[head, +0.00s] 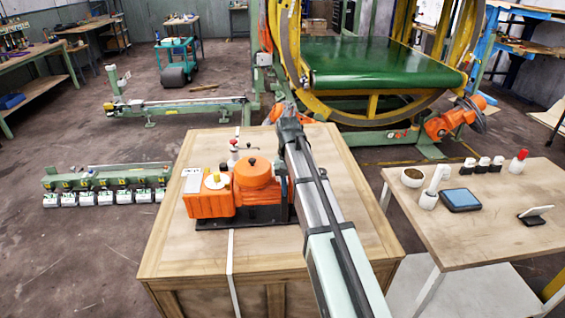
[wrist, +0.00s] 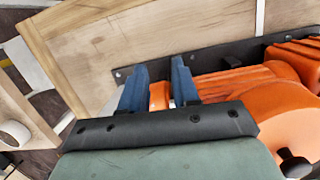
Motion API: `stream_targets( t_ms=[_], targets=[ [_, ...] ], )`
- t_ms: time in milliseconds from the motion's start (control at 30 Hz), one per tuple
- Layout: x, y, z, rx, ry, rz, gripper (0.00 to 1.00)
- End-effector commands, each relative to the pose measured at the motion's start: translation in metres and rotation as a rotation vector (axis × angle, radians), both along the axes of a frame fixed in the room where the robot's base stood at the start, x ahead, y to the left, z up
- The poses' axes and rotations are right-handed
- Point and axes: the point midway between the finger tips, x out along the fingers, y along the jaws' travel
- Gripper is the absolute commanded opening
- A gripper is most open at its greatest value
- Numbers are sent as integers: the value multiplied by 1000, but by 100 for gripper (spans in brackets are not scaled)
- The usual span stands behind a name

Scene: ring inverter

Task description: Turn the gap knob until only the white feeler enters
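An orange machine (head: 240,188) on a black base stands on the wooden crate. On its left part is a white dial with a yellow knob (head: 214,179). Behind it stands a small silver post with a red top (head: 233,143). I cannot tell which of these is the gap knob. In the wrist view my gripper (wrist: 156,85) has two blue fingers apart, close to the end of the orange housing (wrist: 235,82). An orange end and a small silver part show between the fingers; I cannot tell whether they touch. No feeler is clearly identifiable.
The crate top (head: 180,250) is clear at front left. A large yellow ring machine (head: 330,110) stands behind.

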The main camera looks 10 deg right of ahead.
Motion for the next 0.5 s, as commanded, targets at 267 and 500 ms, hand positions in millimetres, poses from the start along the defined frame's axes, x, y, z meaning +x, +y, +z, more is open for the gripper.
stream_targets(
  t_ms=[267,500],
  targets=[
    [75,11,104,24,-118,48,31],
    [101,15,160,36,-176,75,31]
  ],
)
